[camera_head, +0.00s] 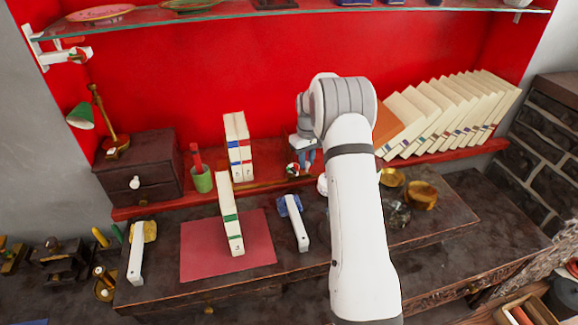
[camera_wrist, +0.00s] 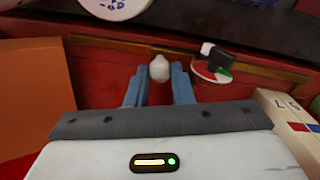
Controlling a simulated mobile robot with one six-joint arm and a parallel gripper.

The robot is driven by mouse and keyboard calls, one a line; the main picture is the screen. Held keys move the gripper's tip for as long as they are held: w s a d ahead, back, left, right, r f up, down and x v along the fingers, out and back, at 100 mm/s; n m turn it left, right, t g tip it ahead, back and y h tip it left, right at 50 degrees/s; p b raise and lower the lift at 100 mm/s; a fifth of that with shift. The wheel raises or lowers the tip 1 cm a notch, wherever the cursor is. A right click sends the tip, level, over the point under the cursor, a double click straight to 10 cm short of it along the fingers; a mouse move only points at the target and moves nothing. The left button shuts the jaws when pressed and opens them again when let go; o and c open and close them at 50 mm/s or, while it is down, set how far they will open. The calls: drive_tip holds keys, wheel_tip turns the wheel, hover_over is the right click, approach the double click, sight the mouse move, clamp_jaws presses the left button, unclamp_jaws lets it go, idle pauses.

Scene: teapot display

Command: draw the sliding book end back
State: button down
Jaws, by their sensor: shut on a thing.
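The sliding book end shows as an orange panel (camera_head: 387,124) at the left end of the leaning row of books (camera_head: 450,115). An orange panel (camera_wrist: 30,95) also fills the left of the wrist view. My gripper (camera_head: 305,158) is low over the red shelf, left of the panel. In the wrist view its blue fingers (camera_wrist: 159,88) are shut on a small white knob (camera_wrist: 159,68). The knob sits by the wooden strip at the shelf's edge. How the knob joins the panel is hidden, and my arm covers part of that area in the head view.
Two upright books (camera_head: 238,147) stand left of my gripper, and a round red, white and green item (camera_head: 292,169) lies between. A book (camera_head: 230,218) stands on the red mat (camera_head: 196,253). Brass pans (camera_head: 421,194) sit right of my arm. A glass shelf (camera_head: 300,13) spans above.

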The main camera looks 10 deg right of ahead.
drive_tip(key=d, duration=0.7)
drive_tip(key=shift+d, duration=0.35)
drive_tip(key=c, duration=1.3)
unclamp_jaws()
drive_tip(key=shift+o, duration=0.2)
wheel_tip(320, 180, up, 8)
drive_tip(key=b, duration=0.1)
drive_tip(key=shift+b, duration=0.4)
drive_tip(key=shift+a, duration=0.1)
